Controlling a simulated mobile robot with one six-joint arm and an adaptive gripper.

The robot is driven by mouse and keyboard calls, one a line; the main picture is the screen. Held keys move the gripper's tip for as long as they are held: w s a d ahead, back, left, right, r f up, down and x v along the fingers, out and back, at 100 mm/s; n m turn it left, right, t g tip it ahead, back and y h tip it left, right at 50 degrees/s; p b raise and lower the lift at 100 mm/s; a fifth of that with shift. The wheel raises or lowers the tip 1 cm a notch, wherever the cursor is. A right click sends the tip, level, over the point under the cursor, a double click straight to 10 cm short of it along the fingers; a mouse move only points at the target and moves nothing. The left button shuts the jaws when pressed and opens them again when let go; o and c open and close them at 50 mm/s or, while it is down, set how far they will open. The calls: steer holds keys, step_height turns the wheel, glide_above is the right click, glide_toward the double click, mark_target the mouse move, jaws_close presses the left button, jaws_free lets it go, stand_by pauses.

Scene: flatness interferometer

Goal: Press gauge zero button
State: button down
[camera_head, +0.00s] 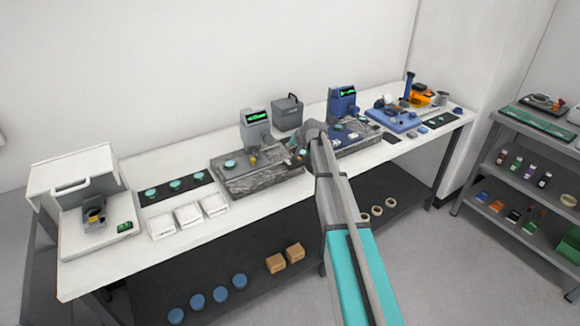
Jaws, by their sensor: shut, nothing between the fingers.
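A grey gauge unit (256,131) with a lit green display stands on the left granite block (240,180). A blue gauge unit (342,104) with a similar display stands on the right granite block (365,143). My arm reaches in from the lower right. My gripper (296,160) is shut and empty, over the right end of the left granite block, to the right of the grey gauge. The zero button is too small to make out, and I cannot tell whether the gripper touches anything. My arm hides part of the gap between the two blocks.
A dark grey case (287,112) stands behind, between the gauges. A white open-front box (80,190), a dark strip with teal discs (176,185) and white trays (188,214) are at left. Blue and orange tools (420,95) crowd the right end. A shelf cart (530,160) stands right.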

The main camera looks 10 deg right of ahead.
steer(key=shift+f+b, duration=2.1)
steer(key=shift+f, duration=0.3)
steer(key=shift+f+b, duration=0.85)
steer(key=shift+b, duration=0.05)
stand_by(0.8)
steer(key=shift+r, duration=0.1)
stand_by(0.3)
steer(key=shift+r+p, duration=0.8)
steer(key=shift+p, duration=0.15)
steer(key=shift+r, duration=0.1)
steer(key=shift+r+p, duration=2.4)
steer(key=shift+p, duration=0.1)
steer(key=shift+s, duration=0.1)
